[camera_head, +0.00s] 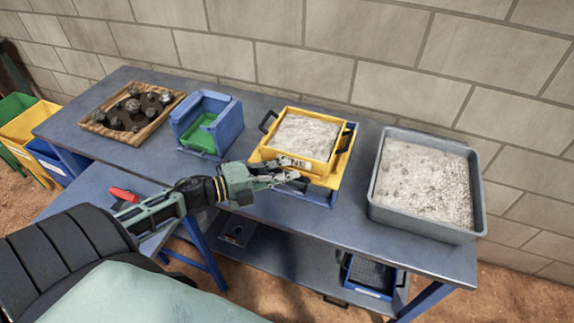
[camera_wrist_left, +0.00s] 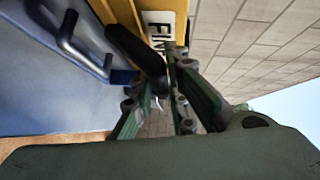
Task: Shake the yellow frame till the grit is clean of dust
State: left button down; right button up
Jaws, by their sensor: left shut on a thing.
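The yellow frame (camera_head: 338,163) sits over a blue base (camera_head: 318,197) on the bench, filled with pale grey grit (camera_head: 305,137). Black handles show on its left and right sides. My left gripper (camera_head: 292,178) is at its front side, beside a label partly reading "NE". In the left wrist view, the yellow frame (camera_wrist_left: 181,12) is at the top with its label, and the gripper (camera_wrist_left: 160,95) is shut on a black handle (camera_wrist_left: 135,50) of the frame. The fingers cover part of the handle. My right gripper is in neither view.
A grey tray (camera_head: 378,208) of pale grit stands to the right. A block wall (camera_head: 300,70) rises behind. A small blue tray (camera_head: 370,275) is on the lower shelf.

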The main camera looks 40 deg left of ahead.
pick_arm(q)
jog(key=shift+d, duration=0.1)
jog(key=shift+w+f, duration=0.1)
jog(key=c, duration=2.1)
grip_release()
jog(key=shift+w, duration=0.1)
jog(key=shift+o, duration=0.5)
jog(key=v, duration=1.2)
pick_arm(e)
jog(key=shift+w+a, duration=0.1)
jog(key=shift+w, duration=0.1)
